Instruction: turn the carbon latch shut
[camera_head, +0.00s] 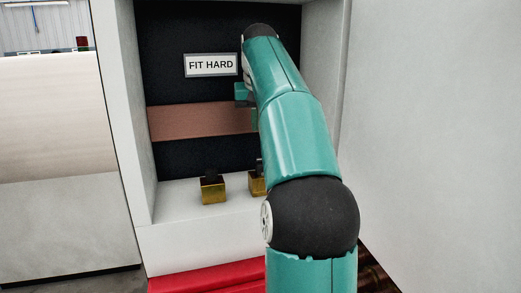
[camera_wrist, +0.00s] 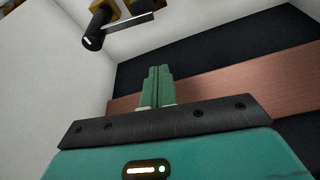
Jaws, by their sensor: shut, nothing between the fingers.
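Two gold blocks with dark upright parts stand on the white ledge of the alcove in the head view: the left block (camera_head: 213,190) shows whole, the right block (camera_head: 257,184) is partly behind my arm. I cannot tell which one is the carbon latch. My gripper (camera_wrist: 159,70) is shut and empty, apart from these parts. In the head view my arm mostly hides it.
White side walls (camera_head: 325,70) enclose the alcove. A red strip (camera_head: 205,279) lies below its front edge.

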